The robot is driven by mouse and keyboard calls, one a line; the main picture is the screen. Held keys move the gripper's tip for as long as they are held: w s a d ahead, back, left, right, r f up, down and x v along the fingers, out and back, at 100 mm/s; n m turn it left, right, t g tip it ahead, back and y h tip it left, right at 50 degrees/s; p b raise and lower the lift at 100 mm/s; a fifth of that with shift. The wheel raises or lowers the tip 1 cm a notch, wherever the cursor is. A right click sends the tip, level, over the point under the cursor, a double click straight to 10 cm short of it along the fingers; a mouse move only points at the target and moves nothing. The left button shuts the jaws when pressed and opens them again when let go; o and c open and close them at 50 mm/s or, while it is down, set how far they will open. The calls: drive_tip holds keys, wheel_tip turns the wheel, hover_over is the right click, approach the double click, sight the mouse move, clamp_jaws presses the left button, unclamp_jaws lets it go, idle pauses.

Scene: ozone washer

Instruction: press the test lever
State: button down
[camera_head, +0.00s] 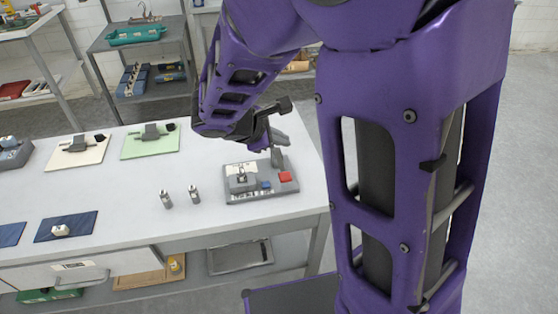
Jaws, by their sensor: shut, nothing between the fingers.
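A grey test unit (258,192) sits near the right end of the white table. A grey upright piece (277,158), which looks like the test lever, stands at the unit's back right. My gripper (275,139) is shut and empty, just above this upright piece. They overlap in the picture, and I cannot tell whether they touch. My purple wrist hides part of the area behind.
Two small metal cylinders (166,200) stand left of the unit. A green mat (150,142) and a cream mat (78,151) hold grey devices farther back. Dark blue mats lie at front left. Shelves (150,80) stand behind.

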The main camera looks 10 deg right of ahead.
sight(282, 177)
wheel_tip(282, 177, down, 9)
drive_tip(key=b, duration=0.6)
drive_tip(key=shift+r, duration=0.2)
idle(1.6)
drive_tip(key=shift+f, duration=0.4)
drive_tip(key=shift+f, duration=1.55)
idle(1.3)
drive_tip(key=shift+r, duration=0.1)
idle(0.3)
drive_tip(key=shift+r+p, duration=1.2)
drive_tip(key=shift+r, duration=0.7)
drive_tip(key=shift+r, duration=0.1)
drive_tip(key=shift+r+p, duration=1.85)
drive_tip(key=shift+r, duration=0.55)
